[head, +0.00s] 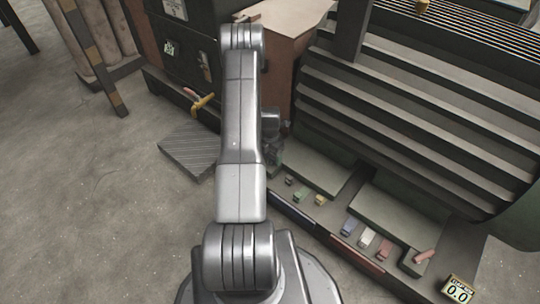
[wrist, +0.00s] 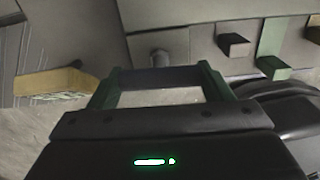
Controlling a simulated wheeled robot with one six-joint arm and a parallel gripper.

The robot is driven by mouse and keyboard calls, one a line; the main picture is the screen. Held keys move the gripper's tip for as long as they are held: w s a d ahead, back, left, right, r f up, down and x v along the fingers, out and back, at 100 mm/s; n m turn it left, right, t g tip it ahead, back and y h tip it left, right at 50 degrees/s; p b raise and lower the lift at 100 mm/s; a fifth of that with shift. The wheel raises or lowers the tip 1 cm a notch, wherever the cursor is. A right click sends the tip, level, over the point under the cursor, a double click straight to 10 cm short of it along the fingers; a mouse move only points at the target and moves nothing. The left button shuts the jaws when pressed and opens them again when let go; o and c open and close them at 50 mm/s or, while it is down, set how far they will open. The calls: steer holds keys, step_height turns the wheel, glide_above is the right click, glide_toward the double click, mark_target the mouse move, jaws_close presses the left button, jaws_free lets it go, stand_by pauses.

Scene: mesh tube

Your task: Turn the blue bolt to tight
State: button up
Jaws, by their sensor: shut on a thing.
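In the wrist view my gripper (wrist: 159,76) has its two green fingers on either side of a dark blue-grey bar (wrist: 160,80), which looks like the blue bolt's head. The bar spans the gap between the fingers and lies level in this view. A grey round stub (wrist: 160,58) shows just behind it. In the head view my gripper is mostly hidden behind my arm, low by the machine's front ledge. The bolt's turn mark or tightness does not show.
A yellow-edged plate (wrist: 50,82) lies at left. Blue, white (head: 367,238) and red (head: 384,248) pieces sit farther right on the ledge.

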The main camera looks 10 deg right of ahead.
mark_target(270, 155)
steer(key=m+b, duration=0.2)
steer(key=m, duration=0.3)
steer(key=shift+f, duration=0.1)
steer(key=m+b, duration=0.2)
steer(key=m, duration=0.4)
steer(key=shift+m, duration=0.3)
steer(key=m+b, duration=0.1)
steer(key=m, duration=1)
steer(key=shift+b, duration=0.3)
steer(key=shift+m, duration=0.5)
steer(key=o, duration=1)
step_height(270, 155, up, 14)
steer(key=p, duration=0.4)
